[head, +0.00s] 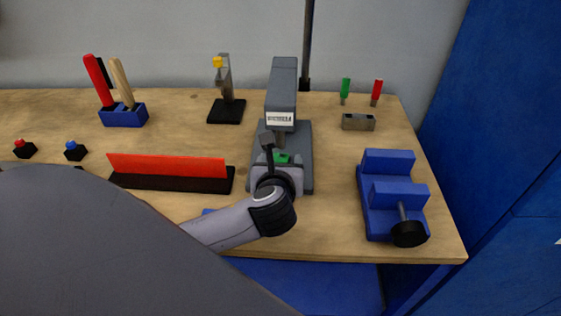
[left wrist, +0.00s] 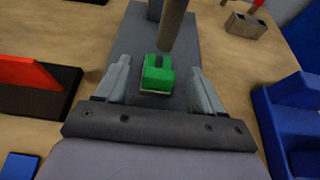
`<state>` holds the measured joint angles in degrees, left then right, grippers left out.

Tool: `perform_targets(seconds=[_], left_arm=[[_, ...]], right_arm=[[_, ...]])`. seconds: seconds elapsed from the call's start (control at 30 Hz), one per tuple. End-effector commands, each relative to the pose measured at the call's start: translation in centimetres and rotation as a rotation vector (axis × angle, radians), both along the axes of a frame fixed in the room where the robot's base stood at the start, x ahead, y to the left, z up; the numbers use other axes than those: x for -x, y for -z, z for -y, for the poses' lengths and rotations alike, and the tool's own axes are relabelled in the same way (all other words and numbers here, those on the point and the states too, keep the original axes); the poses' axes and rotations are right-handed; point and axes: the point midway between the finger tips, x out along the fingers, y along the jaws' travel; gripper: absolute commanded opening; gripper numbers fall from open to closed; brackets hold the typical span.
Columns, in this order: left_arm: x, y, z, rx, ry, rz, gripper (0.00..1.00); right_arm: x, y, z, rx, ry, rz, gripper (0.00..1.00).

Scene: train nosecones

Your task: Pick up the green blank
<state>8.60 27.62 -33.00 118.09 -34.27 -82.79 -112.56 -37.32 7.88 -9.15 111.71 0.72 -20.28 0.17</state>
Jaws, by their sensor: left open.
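The green blank (head: 282,158) sits on the grey base plate (head: 300,180) of a press, under the press's ram. In the left wrist view the green blank (left wrist: 157,75) lies between the two fingers, with a visible gap on each side. My left gripper (head: 270,155) is open over the front of the base plate; its fingers also show in the left wrist view (left wrist: 158,85). In the head view the gripper and wrist hide part of the plate and blank. My right gripper is not in view.
The grey press column (head: 283,85) rises behind the blank, and its round ram (left wrist: 174,25) hangs close above it. A red upright strip on a black base (head: 170,182) stands left. A blue vise (head: 385,195) stands right. Tool holders line the back of the wooden table (head: 330,225).

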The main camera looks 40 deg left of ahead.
Motion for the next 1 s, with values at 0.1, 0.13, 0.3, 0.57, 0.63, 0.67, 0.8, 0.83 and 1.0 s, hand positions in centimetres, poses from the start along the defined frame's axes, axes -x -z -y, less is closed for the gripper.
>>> perform_targets(seconds=[0.1, 0.13, 0.3, 0.57, 0.63, 0.67, 0.8, 0.83, 1.0], left_arm=[[-1.1, 0.4, -0.7, -0.001, -0.002, 0.0, 0.68], [-1.2, 0.5, -0.8, -0.001, -0.001, 0.001, 0.68], [-1.5, 0.7, -1.0, 0.001, 0.0, 0.0, 0.68], [-1.5, 0.6, -0.9, 0.0, 0.0, 0.001, 0.26], [-1.5, 0.6, -0.9, 0.0, 0.0, 0.001, 0.13], [-1.5, 0.6, -0.9, 0.0, 0.0, 0.001, 0.13], [-1.5, 0.6, -0.9, 0.0, 0.0, 0.001, 0.08], [-1.5, 0.6, -0.9, 0.0, 0.0, 0.001, 0.08], [-1.6, 0.5, -1.0, 0.0, 0.0, 0.002, 0.08]], right_arm=[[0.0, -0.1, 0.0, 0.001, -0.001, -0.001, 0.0], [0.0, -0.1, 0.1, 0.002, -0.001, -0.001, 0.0], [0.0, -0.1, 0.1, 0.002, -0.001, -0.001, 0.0], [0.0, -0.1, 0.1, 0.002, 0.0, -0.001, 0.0], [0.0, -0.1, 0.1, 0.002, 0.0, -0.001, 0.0], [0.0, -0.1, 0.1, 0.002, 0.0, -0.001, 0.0], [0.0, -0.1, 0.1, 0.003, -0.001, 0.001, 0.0], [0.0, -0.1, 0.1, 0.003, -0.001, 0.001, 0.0], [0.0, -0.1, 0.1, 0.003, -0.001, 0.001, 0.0]])
